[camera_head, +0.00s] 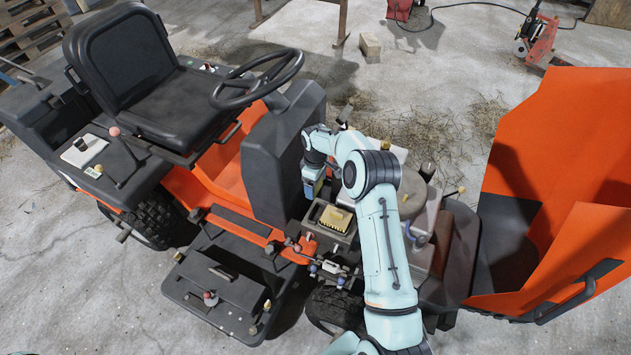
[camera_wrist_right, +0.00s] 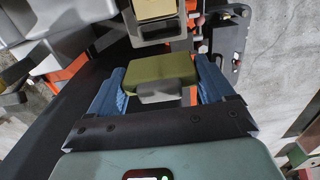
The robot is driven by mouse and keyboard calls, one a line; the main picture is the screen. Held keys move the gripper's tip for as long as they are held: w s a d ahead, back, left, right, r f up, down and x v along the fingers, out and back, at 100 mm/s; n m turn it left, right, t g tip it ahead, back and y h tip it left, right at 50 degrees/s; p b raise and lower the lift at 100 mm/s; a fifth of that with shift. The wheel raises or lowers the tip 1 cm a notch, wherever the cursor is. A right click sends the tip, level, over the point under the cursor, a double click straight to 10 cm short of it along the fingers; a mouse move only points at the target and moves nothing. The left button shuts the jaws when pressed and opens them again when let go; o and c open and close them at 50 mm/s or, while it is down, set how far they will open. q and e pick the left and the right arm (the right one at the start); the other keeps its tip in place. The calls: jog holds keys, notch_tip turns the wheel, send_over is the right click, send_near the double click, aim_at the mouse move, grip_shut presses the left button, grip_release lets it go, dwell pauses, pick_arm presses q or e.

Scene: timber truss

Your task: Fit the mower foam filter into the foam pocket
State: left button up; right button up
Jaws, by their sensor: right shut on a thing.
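The mower foam filter (camera_wrist_right: 160,74) is an olive-green block in the right wrist view. My right gripper (camera_wrist_right: 160,84) is shut on it, with a blue finger pad at each side. In the head view my right gripper (camera_head: 313,184) hangs just up-left of a grey open-topped housing (camera_head: 318,232) on the mower. A tan ribbed block (camera_head: 335,217) sits in that housing; its tan face also shows at the top of the right wrist view (camera_wrist_right: 155,9). The filter is apart from the housing. I cannot clearly make out the foam pocket. My left gripper is not in view.
The black steering column (camera_head: 272,160) and steering wheel (camera_head: 257,80) stand left of my gripper. The raised orange hood (camera_head: 560,140) stands at the right. Small knobs and levers (camera_head: 325,268) stick out in front of the housing. Concrete floor surrounds the mower.

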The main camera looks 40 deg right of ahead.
jog(key=shift+s+f, duration=0.1)
jog(key=shift+f, duration=5.75)
jog(key=shift+f, duration=0.15)
jog(key=shift+f, duration=0.85)
jog(key=shift+f, duration=0.1)
